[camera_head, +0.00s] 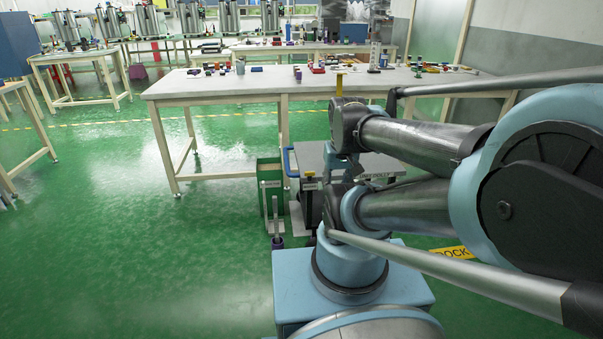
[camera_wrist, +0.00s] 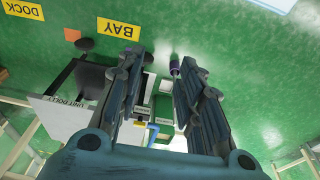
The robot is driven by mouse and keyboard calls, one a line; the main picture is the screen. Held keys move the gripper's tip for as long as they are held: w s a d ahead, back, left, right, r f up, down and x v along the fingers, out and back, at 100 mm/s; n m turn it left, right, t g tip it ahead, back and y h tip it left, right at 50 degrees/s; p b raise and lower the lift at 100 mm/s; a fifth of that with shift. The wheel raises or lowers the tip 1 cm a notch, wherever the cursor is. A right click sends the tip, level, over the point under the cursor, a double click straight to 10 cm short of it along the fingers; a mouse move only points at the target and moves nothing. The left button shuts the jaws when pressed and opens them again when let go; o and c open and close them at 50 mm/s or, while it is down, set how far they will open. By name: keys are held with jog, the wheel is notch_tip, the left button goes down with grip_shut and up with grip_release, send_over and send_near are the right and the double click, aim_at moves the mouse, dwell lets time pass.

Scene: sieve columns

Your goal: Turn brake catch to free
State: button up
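The unit dolly (camera_head: 376,165) is a grey-topped cart, partly behind my arm in the head view. It also shows upside down in the wrist view (camera_wrist: 62,118), with its name label. A small yellow piece (camera_head: 309,173) sits above a pale label at the dolly's left front. It may be the brake catch, but it is too small to tell its setting. Small labelled plates (camera_wrist: 140,123) show beyond the fingers. I cannot tell the gripper's exact distance from the catch.
A long white table (camera_head: 220,88) with several small items is behind. Yellow BAY (camera_wrist: 118,28) and DOCK floor signs are visible. Green floor at left is clear.

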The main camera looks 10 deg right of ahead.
jog(key=shift+a, duration=0.1)
jog(key=w+r+m, duration=0.5)
jog(key=w+r, duration=0.2)
jog(key=w, duration=0.2)
jog(key=m+g, duration=0.2)
jog(key=m, duration=1.1)
send_over(310, 172)
notch_tip(310, 172, down, 11)
notch_tip(310, 172, down, 16)
jog(key=shift+w+f, duration=0.15)
